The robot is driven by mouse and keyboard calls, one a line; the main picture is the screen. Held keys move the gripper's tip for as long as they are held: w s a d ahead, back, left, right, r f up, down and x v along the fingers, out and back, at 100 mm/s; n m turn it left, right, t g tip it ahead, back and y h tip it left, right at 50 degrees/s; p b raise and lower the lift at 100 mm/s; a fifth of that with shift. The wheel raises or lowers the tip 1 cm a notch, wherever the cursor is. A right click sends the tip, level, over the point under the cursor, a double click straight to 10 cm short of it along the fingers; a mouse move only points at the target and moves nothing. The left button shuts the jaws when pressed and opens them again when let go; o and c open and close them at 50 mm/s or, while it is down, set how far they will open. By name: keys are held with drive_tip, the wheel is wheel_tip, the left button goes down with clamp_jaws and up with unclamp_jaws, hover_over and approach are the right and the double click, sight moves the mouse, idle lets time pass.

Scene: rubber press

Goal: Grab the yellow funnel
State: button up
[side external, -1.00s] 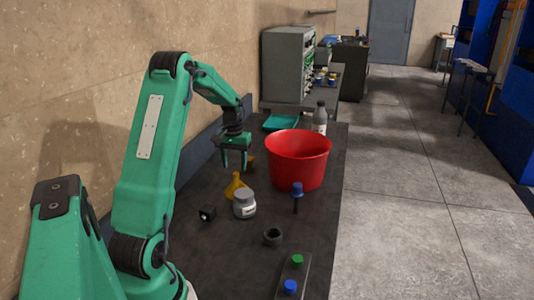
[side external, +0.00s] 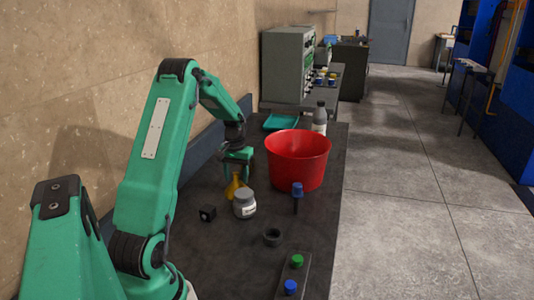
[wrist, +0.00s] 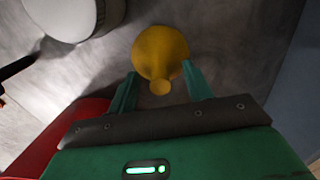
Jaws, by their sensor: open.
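The yellow funnel (side external: 234,188) stands on the dark table beside a grey-lidded jar. In the wrist view the funnel (wrist: 160,52) lies just ahead of my gripper (wrist: 160,80), with its narrow end between the two green fingertips. My gripper (side external: 236,176) is open and low over the table, right at the funnel in the side view. The fingers partly cover the funnel there. I cannot tell whether either finger touches it.
The jar (side external: 244,204) stands close to the funnel's right. A large red bucket (side external: 298,165) is right of my gripper. A small black cube (side external: 207,213), a blue-topped tool (side external: 297,192) and a dark ring (side external: 272,237) lie nearer the camera.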

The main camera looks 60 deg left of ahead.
clamp_jaws()
drive_tip(key=shift+f, duration=0.1)
idle(0.4)
drive_tip(key=shift+r, duration=0.65)
wheel_tip(320, 180, up, 3)
drive_tip(key=shift+w+d+r, duration=0.1)
drive_tip(key=shift+d+r, duration=0.05)
drive_tip(key=w+d+r, duration=0.3)
drive_tip(key=d+r, duration=0.3)
drive_tip(key=d, duration=0.5)
drive_tip(key=shift+r, duration=0.3)
